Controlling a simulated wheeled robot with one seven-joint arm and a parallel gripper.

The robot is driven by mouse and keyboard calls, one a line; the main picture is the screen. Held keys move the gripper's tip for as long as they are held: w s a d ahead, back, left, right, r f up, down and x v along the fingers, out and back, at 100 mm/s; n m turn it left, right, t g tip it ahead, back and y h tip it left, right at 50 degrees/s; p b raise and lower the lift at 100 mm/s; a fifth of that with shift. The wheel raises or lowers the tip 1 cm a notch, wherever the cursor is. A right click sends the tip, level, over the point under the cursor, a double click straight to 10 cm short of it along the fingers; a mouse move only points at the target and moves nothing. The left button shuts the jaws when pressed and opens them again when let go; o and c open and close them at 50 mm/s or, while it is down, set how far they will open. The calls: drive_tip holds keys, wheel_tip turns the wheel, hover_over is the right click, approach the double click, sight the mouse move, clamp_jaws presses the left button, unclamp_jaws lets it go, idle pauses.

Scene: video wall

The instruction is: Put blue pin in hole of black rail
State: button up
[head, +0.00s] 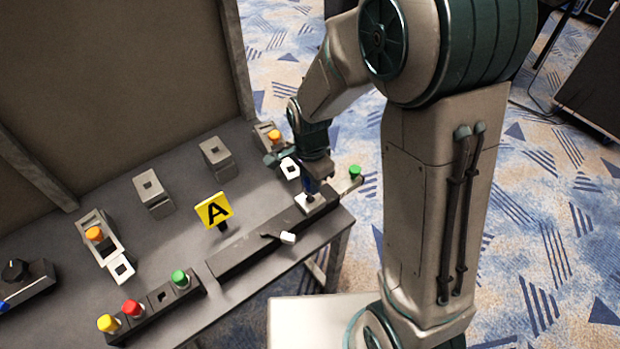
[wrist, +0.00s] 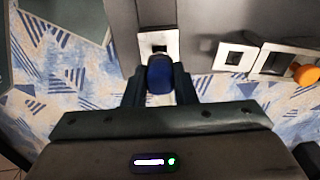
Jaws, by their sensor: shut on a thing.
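My gripper (head: 312,184) is shut on the blue pin (wrist: 160,74) at the right end of the table. In the wrist view the pin sits between the two fingers, and its blue top faces the camera. The black rail (head: 245,249) runs along the table's front edge. A white plate (head: 307,204) with a square hole lies at the rail's right end, just below the gripper. In the wrist view the plate (wrist: 171,40) shows part of its dark hole just beyond the pin. The pin's lower end is hidden, so I cannot tell whether it touches the plate.
A green-topped pin (head: 355,172) stands right of the gripper. A holder with an orange knob (head: 273,135) stands behind it. A white-ended lever (head: 287,238) sits on the rail. A dark strip with coloured buttons (head: 150,305) lies front left.

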drive_tip(key=shift+f+b, duration=0.55)
drive_tip(key=shift+f, duration=0.2)
drive_tip(key=shift+f, duration=0.25)
drive_tip(key=shift+f+b, duration=0.65)
drive_tip(key=shift+b, duration=0.15)
drive_tip(key=o, duration=1.6)
drive_tip(key=shift+c, duration=0.2)
drive_tip(key=shift+r+p, duration=2.6)
drive_tip(key=shift+r, duration=0.95)
